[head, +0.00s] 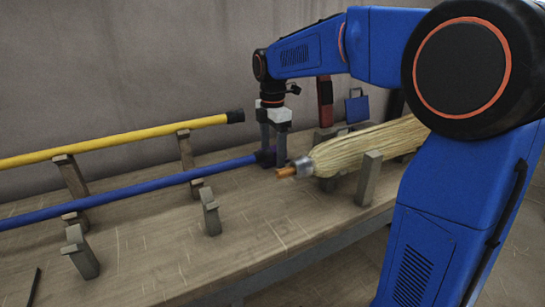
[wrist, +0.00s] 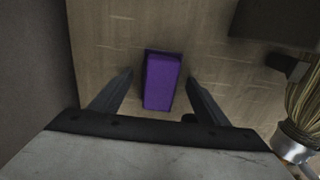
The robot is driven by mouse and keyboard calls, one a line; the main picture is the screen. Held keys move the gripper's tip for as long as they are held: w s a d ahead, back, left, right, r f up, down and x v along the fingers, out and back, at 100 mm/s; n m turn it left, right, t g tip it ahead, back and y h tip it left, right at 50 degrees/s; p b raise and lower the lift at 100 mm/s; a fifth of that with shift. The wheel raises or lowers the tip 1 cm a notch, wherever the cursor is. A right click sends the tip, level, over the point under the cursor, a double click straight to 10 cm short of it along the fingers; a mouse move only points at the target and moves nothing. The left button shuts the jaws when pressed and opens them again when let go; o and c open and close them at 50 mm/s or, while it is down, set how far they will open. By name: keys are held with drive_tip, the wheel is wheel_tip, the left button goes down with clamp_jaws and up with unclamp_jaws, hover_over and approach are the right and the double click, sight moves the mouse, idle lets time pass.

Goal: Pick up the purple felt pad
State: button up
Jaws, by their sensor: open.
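The purple felt pad (wrist: 161,82) is a small purple block on the wooden bench top, in the middle of the wrist view. My gripper (wrist: 160,78) is open, with one finger on each side of the pad. A gap shows between the pad and each finger, so they appear apart. In the head view my gripper (head: 273,160) points down at the bench, between the end of the blue pole and the broom head. There the pad is mostly hidden behind the fingers, and I cannot clearly make it out.
A straw broom head (head: 365,145) lies close on the right, held by wooden posts. A blue pole (head: 130,190) and a yellow pole (head: 110,143) rest on wooden supports at left. A grey wall stands behind.

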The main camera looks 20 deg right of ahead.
sight(273, 149)
drive_tip(key=c, duration=1.2)
wheel_tip(273, 149, up, 10)
drive_tip(key=o, duration=0.5)
drive_tip(key=c, duration=0.3)
